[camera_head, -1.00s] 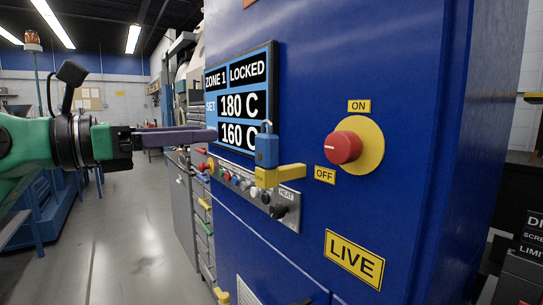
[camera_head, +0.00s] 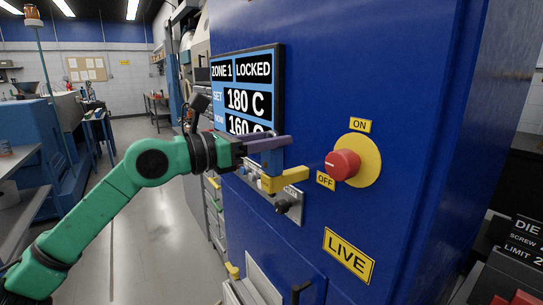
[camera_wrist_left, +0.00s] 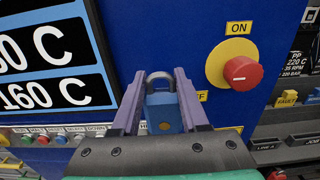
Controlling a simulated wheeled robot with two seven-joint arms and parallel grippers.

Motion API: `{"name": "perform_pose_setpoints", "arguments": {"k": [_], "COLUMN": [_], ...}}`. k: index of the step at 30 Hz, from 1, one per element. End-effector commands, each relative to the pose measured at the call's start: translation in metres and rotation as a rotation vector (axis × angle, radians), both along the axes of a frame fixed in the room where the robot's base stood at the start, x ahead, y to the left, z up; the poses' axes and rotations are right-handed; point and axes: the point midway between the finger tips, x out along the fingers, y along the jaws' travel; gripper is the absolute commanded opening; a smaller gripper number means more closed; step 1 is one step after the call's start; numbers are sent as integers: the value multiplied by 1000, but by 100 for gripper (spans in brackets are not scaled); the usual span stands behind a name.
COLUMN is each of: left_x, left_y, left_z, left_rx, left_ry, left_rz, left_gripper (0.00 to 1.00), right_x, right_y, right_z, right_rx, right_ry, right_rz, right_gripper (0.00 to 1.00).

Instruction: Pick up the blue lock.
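The blue lock (camera_head: 273,160) sits at the yellow handle (camera_head: 288,179) on the blue cabinet front. Its lower end is against the handle and its upper part is mostly hidden by my fingers. In the left wrist view the lock (camera_wrist_left: 163,112) is upright with its grey shackle on top. My left gripper (camera_head: 285,143) has its purple fingers on either side of the lock; in the wrist view the fingers (camera_wrist_left: 160,80) stand apart, with narrow gaps seeming to show beside the lock body. My right gripper is not in view.
A red knob (camera_head: 343,164) on a yellow disc is close to the right of the handle. A display panel (camera_head: 246,92) is behind and above the gripper. Buttons and a dark knob (camera_head: 283,206) are below. Open floor (camera_head: 150,215) lies left of the cabinet.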

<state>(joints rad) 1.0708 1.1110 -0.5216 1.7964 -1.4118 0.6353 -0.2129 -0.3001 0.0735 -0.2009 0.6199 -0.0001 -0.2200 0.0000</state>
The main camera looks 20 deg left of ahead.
Motion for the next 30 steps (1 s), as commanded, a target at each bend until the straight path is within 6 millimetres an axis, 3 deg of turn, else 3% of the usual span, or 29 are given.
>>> {"name": "perform_pose_setpoints", "arguments": {"k": [1,3,14,27,30], "left_x": [0,0,0,-1,0], "left_y": [0,0,0,0,0], "left_z": [0,0,7,88,99], "left_rx": [1,1,-1,-2,0], "left_ry": [1,1,-3,-5,-4], "left_rz": [0,0,0,-2,-1], "left_gripper": [20,0,0,0,0], "right_x": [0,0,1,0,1], "right_y": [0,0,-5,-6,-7], "right_z": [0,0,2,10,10], "right_rx": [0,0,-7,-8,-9], "right_ry": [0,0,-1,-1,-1], "right_rz": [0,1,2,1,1], "right_gripper": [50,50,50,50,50]}}
